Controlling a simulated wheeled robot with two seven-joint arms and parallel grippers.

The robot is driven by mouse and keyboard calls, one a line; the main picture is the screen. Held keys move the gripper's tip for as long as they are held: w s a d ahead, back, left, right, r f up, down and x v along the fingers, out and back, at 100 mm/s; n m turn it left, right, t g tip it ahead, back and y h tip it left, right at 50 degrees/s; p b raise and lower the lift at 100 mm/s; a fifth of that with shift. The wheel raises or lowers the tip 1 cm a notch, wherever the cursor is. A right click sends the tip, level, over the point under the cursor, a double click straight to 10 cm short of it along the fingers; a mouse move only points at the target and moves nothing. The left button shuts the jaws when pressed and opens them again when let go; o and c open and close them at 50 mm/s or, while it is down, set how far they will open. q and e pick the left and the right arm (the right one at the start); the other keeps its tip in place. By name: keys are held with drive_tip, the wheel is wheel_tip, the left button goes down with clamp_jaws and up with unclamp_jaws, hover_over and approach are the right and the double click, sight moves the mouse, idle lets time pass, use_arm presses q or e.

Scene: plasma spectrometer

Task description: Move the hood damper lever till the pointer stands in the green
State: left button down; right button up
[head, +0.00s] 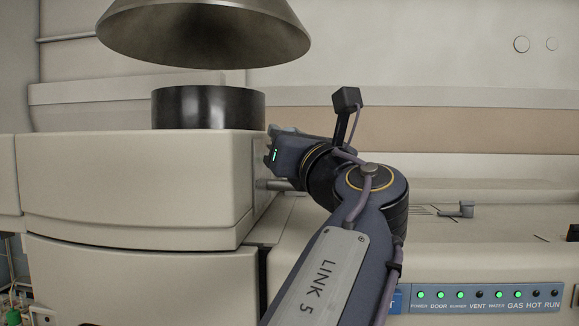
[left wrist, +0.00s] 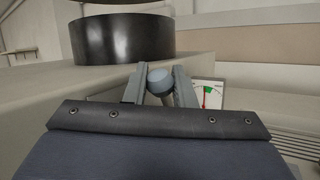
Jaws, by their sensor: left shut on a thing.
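The damper lever shows in the left wrist view as a round grey-blue knob (left wrist: 160,80) on a short stem, beside the casing wall. My left gripper (left wrist: 159,86) has one finger on each side of the knob and is shut on it. In the head view my left gripper (head: 277,150) is at the casing's right side and hides the lever. A small white dial (left wrist: 207,94) is just right of the fingers, partly covered by them. Its red pointer stands nearly upright, by a green patch; whether it lies inside the green is too small to tell. My right gripper is not in view.
A conical metal hood (head: 205,35) hangs above a black cylinder (head: 208,107) on the cream casing (head: 130,185). A panel of indicator lights (head: 485,294), several green, is at lower right. The bench behind it holds a small grey fitting (head: 466,208).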

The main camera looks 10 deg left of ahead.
use_arm(q)
drive_tip(key=shift+s+f+n+t+y+b, duration=0.35)
drive_tip(key=shift+f+t+y+b, duration=0.1)
drive_tip(key=shift+b, duration=0.35)
drive_tip(key=shift+s+r, duration=0.1)
drive_tip(key=shift+r, duration=0.05)
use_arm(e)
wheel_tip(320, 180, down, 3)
use_arm(q)
drive_tip(key=c, duration=1.2)
unclamp_jaws()
drive_tip(key=shift+c, duration=0.2)
drive_tip(key=shift+r, duration=0.1)
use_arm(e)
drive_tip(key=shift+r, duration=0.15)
